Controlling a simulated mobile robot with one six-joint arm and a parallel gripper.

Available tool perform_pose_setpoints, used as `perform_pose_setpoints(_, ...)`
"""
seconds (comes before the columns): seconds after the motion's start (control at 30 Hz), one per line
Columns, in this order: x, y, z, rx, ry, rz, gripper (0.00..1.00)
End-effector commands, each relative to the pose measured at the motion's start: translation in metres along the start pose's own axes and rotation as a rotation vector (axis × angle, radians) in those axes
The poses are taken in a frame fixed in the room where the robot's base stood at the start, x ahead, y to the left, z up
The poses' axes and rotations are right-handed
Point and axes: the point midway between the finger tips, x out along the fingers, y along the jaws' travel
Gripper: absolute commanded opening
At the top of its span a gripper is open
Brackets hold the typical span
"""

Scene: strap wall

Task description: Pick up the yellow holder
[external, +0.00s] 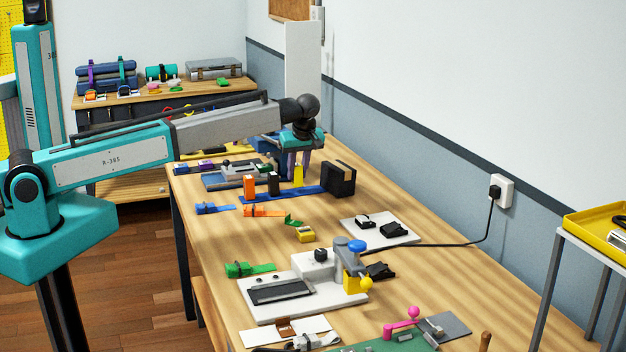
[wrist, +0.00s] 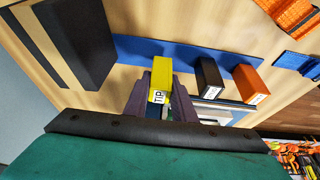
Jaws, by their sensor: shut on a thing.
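A black holder (external: 273,184) and an orange holder (external: 250,186) stand close to the left. A large black block (external: 341,180) stands close to the right. Straps, clips and a white fixture plate (external: 290,300) lie on the nearer bench. The wall runs along the right.

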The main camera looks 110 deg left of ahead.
Motion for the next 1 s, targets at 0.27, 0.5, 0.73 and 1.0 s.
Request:
perform_pose_setpoints(0.27,-0.034,0.001,-0.015,0.0,0.001,0.003,0.0)
perform_pose_setpoints(0.5,-0.062,0.001,-0.026,0.0,0.001,0.001,0.0)
perform_pose_setpoints(0.73,-0.074,0.001,-0.031,0.001,0.001,0.001,0.0)
perform_pose_setpoints(1.0,-0.075,0.0,-0.031,0.001,0.0,0.0,0.0)
